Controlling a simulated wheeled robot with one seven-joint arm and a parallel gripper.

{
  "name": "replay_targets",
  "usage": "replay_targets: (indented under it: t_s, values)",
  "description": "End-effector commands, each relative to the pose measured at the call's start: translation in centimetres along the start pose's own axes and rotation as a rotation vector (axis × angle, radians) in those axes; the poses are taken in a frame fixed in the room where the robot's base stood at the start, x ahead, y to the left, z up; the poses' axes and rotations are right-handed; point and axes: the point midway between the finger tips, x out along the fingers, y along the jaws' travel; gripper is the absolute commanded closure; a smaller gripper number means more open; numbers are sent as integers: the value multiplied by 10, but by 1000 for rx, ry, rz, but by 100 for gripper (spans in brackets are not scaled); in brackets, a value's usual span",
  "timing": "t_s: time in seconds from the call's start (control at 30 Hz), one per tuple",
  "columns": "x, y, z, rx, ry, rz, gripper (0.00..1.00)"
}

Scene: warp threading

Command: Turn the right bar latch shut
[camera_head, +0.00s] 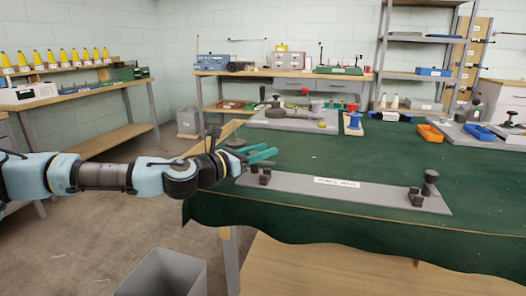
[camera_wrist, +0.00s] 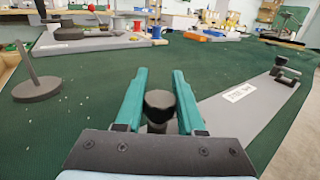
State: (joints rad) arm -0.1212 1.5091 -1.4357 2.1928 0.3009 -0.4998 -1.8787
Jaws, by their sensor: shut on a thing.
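My gripper (camera_head: 262,155) has teal fingers and is over the left end of a grey plate (camera_head: 340,190) in the head view. In the wrist view my gripper (camera_wrist: 160,95) is shut on a round black knob (camera_wrist: 160,101), with a finger on either side. Small dark blocks (camera_head: 265,178) stand on the plate just below the fingers. At the plate's right end in the head view is another dark latch (camera_head: 430,182) with an upright knob and blocks (camera_head: 416,198); it also shows at the upper right of the wrist view (camera_wrist: 284,70). The held knob's base is mostly hidden.
The plate lies on a green-covered table (camera_head: 350,150) near its front edge. A dark round base with an upright rod (camera_wrist: 36,86) stands left of my gripper in the wrist view. The middle cloth is clear.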

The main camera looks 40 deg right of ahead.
Motion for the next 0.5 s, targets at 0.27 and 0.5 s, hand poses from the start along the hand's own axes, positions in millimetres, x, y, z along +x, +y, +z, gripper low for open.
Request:
replay_targets:
  t_s: [0.27,0.5]
  values:
    - [0,0,0,0,0,-1,100]
    - [0,-1,0,-1,0,-7,100]
